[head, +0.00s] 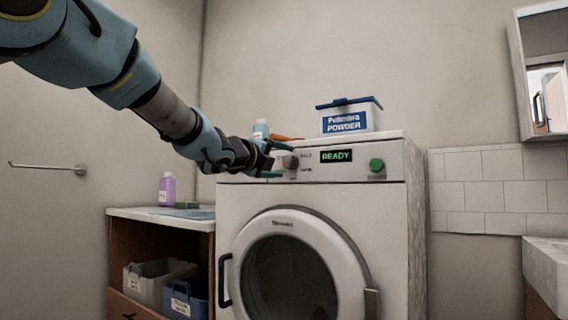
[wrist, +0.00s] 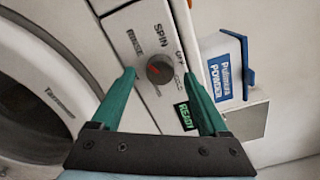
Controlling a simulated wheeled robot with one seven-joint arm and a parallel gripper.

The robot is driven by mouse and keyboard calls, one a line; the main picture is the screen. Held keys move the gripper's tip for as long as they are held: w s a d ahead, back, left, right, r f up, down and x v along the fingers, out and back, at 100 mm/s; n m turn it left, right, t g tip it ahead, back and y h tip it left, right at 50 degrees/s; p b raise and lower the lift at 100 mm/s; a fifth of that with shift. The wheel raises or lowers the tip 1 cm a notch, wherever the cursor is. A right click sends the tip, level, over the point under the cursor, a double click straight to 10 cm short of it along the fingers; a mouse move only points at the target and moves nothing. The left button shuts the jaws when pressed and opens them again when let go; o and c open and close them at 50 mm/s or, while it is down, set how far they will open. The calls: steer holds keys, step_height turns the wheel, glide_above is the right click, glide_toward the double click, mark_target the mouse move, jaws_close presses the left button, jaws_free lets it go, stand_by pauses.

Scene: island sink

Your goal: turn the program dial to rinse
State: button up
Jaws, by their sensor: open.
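The program dial (head: 290,161) is a dark round knob on the left of the washing machine's (head: 400,145) control panel. In the wrist view the dial (wrist: 159,70) has a small red mark on its face; I cannot tell for sure which label it points to. Labels around it include SPIN at the top, OFF at the right and RINSE at the upper left. My gripper (head: 277,160) is open at the panel. In the wrist view its green fingers (wrist: 157,72) stand on either side of the dial, with a gap to it on both sides.
A READY display (head: 336,155) and a green button (head: 376,165) sit right of the dial. A powder box (head: 348,118), a bottle (head: 261,128) and an orange item stand on top. The round door (head: 290,275) is below. A shelf unit (head: 160,220) stands at left.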

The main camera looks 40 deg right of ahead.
steer(key=v, duration=0.9)
